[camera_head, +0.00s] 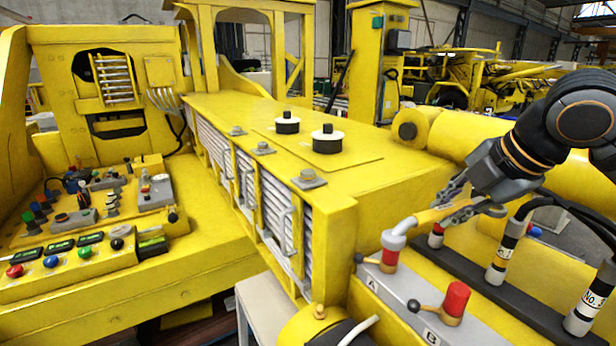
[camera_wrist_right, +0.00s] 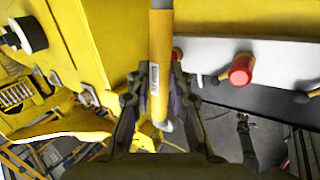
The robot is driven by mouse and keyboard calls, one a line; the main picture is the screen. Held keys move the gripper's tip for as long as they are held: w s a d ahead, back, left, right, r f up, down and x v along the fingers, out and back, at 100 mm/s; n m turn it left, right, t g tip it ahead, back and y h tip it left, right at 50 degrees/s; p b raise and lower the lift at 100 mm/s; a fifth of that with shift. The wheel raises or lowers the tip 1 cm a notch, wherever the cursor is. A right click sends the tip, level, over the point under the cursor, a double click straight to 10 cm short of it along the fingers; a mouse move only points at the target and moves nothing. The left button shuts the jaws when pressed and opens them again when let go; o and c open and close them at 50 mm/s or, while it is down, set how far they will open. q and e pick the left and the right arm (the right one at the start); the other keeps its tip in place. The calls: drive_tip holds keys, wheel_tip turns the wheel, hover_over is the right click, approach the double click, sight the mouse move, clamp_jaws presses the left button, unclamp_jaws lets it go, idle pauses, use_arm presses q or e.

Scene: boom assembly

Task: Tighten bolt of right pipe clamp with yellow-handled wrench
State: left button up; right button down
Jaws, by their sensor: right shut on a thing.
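My right gripper (camera_head: 455,207) is shut on the yellow handle of the wrench (camera_head: 432,214). The wrench's grey bent head (camera_head: 396,238) points down to the left, right by the red-topped fitting (camera_head: 389,257) at the letter A. I cannot tell whether it touches it. A second red-topped fitting (camera_head: 457,298) stands at the letter B, clear of the wrench. Which one is the right pipe clamp's bolt is unclear. In the right wrist view the wrench handle (camera_wrist_right: 161,60) runs between the fingers, and a red cap (camera_wrist_right: 241,70) shows to its right. My left gripper is not in view.
A grey plate (camera_head: 420,285) carries the fittings and small levers. White-and-black hose ends (camera_head: 502,252) stand close to the right. The yellow machine body (camera_head: 300,145) with two black knobs fills the middle. A control panel (camera_head: 90,215) is at the left.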

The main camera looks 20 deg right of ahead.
drive_tip(key=shift+w+r+m+p, duration=0.2)
drive_tip(key=shift+w+m+p, duration=0.15)
drive_tip(key=shift+p, duration=0.55)
drive_tip(key=shift+w+f+h, duration=0.1)
drive_tip(key=shift+w+h, duration=0.05)
drive_tip(key=shift+h, duration=0.15)
